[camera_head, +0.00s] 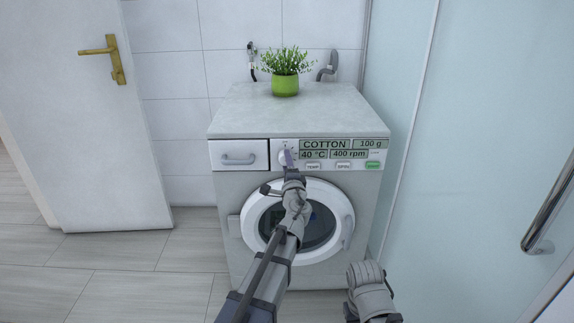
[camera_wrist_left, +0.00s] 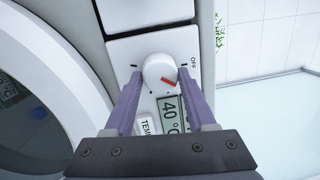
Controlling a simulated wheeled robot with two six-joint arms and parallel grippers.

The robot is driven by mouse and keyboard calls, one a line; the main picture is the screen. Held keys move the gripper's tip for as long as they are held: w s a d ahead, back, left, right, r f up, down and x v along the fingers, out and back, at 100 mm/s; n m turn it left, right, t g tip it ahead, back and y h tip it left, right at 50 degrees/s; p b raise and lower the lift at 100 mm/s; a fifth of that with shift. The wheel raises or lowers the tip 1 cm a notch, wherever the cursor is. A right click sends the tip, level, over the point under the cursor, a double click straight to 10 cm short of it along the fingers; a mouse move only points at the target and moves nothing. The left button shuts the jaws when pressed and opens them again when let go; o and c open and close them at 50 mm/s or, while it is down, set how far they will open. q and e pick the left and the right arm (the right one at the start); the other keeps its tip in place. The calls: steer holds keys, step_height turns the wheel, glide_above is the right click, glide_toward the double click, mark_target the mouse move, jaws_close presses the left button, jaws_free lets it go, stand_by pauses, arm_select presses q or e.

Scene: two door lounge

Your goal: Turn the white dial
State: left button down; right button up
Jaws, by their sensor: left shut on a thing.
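The white dial (camera_head: 283,158) is on the control panel of the washing machine (camera_head: 225,200), just left of the display. In the left wrist view the dial (camera_wrist_left: 158,70) is round with a red pointer mark that slants toward the display side, away from the OFF label. My left gripper (camera_head: 288,160) is at the dial and partly covers it in the head view. In the left wrist view its two purple fingers (camera_wrist_left: 158,84) are on either side of the dial, shut on it. Part of my right arm shows at the bottom of the head view; its gripper is not visible.
A green potted plant (camera_head: 285,84) stands on the machine top. The display (camera_head: 330,149) reads COTTON, 40 °C, 400 rpm, 100 g. A drawer (camera_head: 239,155) is left of the dial, the round door (camera_head: 336,200) below. A glass panel (camera_head: 440,130) stands to the right.

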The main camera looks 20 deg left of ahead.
stand_by(0.5)
arm_select(q)
steer(key=shift+c, duration=1.1)
jaws_free()
steer(key=v, duration=0.7)
steer(key=shift+s+b, duration=0.4)
steer(key=shift+d+f, duration=0.1)
steer(key=shift+f, duration=0.05)
